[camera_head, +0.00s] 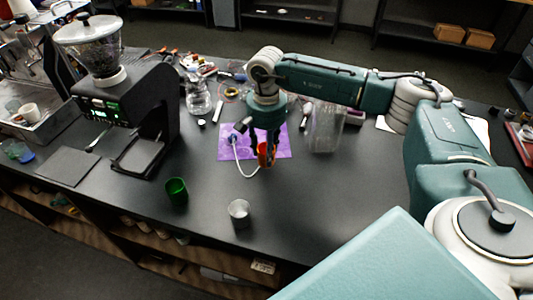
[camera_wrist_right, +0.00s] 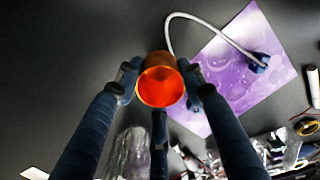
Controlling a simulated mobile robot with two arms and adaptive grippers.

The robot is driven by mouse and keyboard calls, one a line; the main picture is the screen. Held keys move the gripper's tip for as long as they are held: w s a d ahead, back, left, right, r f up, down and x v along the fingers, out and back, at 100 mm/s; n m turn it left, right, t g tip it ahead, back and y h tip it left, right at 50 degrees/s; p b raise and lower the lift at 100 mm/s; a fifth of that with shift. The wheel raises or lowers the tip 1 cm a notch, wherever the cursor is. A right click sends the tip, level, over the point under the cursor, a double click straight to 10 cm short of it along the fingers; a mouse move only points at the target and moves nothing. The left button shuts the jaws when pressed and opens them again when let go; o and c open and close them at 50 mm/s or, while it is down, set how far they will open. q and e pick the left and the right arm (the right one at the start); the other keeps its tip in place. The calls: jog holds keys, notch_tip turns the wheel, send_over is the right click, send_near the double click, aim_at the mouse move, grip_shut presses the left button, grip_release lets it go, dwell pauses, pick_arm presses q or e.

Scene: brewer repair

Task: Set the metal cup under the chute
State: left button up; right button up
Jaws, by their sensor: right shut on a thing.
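The metal cup (camera_head: 239,213) stands upright on the black table near its front edge, and no gripper touches it. My right gripper (camera_head: 266,158) is shut on an orange cup (camera_head: 267,154), above the table beyond the metal cup. In the right wrist view the fingers hold the orange cup (camera_wrist_right: 160,82) from its sides, and its open mouth shows. The black coffee grinder (camera_head: 110,100) with a clear bean hopper stands at the left. Its chute is hard to make out; a dark tray (camera_head: 142,155) sits at its front. My left gripper is not in view.
A green cup (camera_head: 177,190) stands left of the metal cup. A purple mat (camera_head: 225,143) with a white cable lies behind. A glass bottle (camera_head: 198,97), a clear container (camera_head: 326,128) and scattered tools stand farther back. The table's right front is clear.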

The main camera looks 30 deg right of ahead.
jog(key=shift+f, duration=1.4)
jog(key=shift+f, duration=0.2)
jog(key=o, duration=1.3)
jog(key=shift+r, duration=0.15)
